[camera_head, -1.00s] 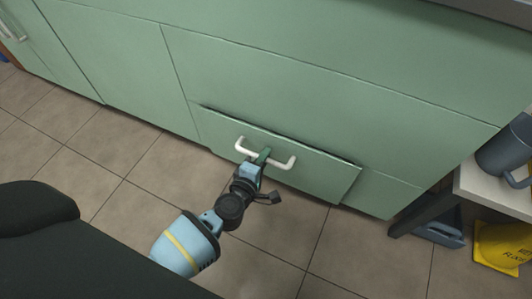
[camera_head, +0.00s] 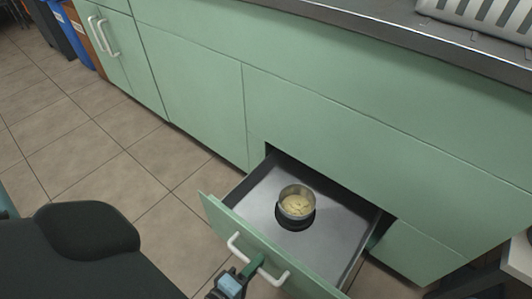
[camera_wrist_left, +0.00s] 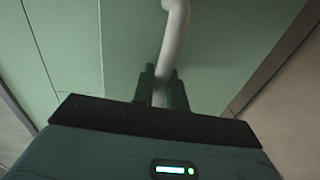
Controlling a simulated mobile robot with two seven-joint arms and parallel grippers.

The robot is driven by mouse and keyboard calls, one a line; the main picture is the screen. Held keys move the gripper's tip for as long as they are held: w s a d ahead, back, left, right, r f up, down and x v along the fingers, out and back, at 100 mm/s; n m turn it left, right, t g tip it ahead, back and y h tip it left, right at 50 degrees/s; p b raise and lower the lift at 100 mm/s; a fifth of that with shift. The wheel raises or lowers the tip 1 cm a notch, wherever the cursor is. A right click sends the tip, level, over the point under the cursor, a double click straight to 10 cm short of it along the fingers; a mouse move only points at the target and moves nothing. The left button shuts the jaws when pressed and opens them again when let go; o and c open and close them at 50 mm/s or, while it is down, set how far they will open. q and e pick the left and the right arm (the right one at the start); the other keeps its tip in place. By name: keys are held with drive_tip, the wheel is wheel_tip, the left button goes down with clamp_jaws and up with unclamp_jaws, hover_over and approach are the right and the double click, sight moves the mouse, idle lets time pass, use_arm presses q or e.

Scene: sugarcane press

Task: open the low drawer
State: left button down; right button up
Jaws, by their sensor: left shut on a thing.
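The low drawer (camera_head: 252,205) is pulled well out of the green cabinet in the head view, with its grey inside showing. Its white handle (camera_head: 235,247) is on the green front panel. My left gripper (camera_head: 256,264) is shut on the middle of the handle. In the left wrist view the white handle (camera_wrist_left: 175,40) runs between the dark fingers of my left gripper (camera_wrist_left: 161,88). My right gripper is not in view.
A small metal pot (camera_head: 297,203) with pale contents stands in the drawer. The dark countertop (camera_head: 390,42) with a slotted metal rack (camera_head: 480,20) is above. A light table (camera_head: 520,255) stands at the right. Tiled floor (camera_head: 110,150) is clear at the left.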

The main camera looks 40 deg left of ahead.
use_arm(q)
drive_tip(key=shift+f+v, duration=0.2)
drive_tip(key=shift+v, duration=0.7)
drive_tip(key=shift+f+v, duration=0.15)
drive_tip(key=shift+v, duration=0.7)
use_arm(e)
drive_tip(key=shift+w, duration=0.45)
